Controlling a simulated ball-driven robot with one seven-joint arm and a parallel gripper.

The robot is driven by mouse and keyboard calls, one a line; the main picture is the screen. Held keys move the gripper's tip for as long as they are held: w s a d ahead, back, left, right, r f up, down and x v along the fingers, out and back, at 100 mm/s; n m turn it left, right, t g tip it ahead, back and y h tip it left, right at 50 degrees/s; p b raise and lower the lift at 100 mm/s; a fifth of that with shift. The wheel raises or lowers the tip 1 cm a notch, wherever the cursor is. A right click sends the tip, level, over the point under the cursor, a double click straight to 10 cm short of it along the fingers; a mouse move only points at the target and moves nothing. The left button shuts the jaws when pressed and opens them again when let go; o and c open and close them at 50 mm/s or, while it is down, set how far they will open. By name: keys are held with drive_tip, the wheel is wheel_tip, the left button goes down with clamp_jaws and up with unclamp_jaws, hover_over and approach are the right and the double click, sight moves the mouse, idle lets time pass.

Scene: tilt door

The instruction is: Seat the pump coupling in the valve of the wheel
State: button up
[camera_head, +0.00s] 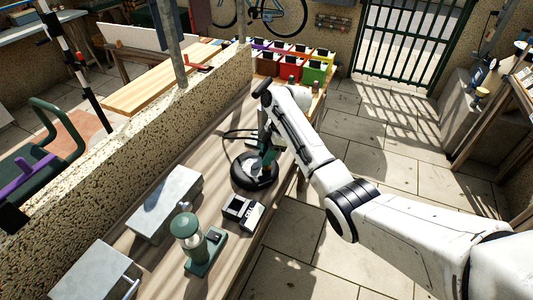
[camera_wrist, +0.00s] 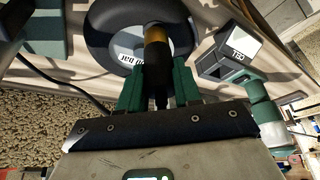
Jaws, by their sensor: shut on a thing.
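The wheel (camera_head: 262,182) is a black round thing lying flat on the wooden bench in the head view. In the wrist view the wheel (camera_wrist: 104,22) shows as a dark ring with a grey middle and a white label ending in "bar". My gripper (camera_head: 266,152) is above the wheel. In the wrist view my gripper (camera_wrist: 158,84) has its two green fingers shut on the pump coupling (camera_wrist: 157,62), a black cylinder with a gold band. The coupling points toward the wheel's middle. The valve is hidden behind it, so I cannot tell whether they touch.
Grey blocks (camera_head: 165,203) lie along the rough wall (camera_head: 120,130). A black hose (camera_head: 237,133) loops behind the wheel. Open floor lies right of the bench.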

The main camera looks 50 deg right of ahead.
drive_tip(key=shift+f, duration=0.3)
drive_tip(key=o, duration=1.1)
drive_tip(key=shift+o, duration=0.2)
drive_tip(key=shift+r, duration=0.1)
drive_tip(key=b+v, duration=0.1)
drive_tip(key=v, duration=0.9)
drive_tip(key=shift+r+b, duration=0.3)
drive_tip(key=shift+s+d, duration=0.1)
drive_tip(key=shift+d, duration=0.05)
